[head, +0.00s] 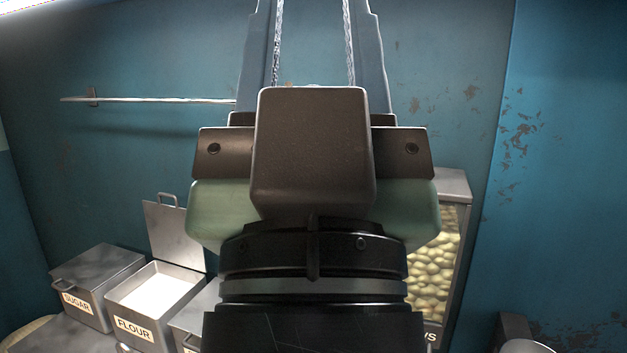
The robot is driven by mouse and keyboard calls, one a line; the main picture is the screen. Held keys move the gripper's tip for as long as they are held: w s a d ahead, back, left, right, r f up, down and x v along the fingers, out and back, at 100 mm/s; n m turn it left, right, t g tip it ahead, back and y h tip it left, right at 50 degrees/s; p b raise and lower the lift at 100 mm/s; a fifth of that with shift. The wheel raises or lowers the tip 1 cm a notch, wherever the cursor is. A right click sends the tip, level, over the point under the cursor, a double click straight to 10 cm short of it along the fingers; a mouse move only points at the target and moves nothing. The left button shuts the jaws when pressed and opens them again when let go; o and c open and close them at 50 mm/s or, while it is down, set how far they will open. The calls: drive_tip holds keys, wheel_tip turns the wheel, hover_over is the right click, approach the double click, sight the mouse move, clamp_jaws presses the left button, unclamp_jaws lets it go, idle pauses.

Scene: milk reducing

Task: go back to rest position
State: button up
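My gripper (313,48) is raised in the middle of the head view, its two fingers pointing up. The fingers stand wide apart with blue wall showing between them, so it is open. Nothing shows between the fingers. My wrist and gripper body hide the middle of the scene behind them.
A sugar bin (95,272) with its lid closed and an open flour bin (130,310) stand at lower left. A wall rail (160,100) is at upper left. A metal case (455,188) with pale lumps (432,275) is at right. A metal object (520,344) sits at lower right.

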wheel_tip(320, 180, up, 4)
drive_tip(key=shift+f+p, duration=0.15)
drive_tip(key=shift+p, duration=0.65)
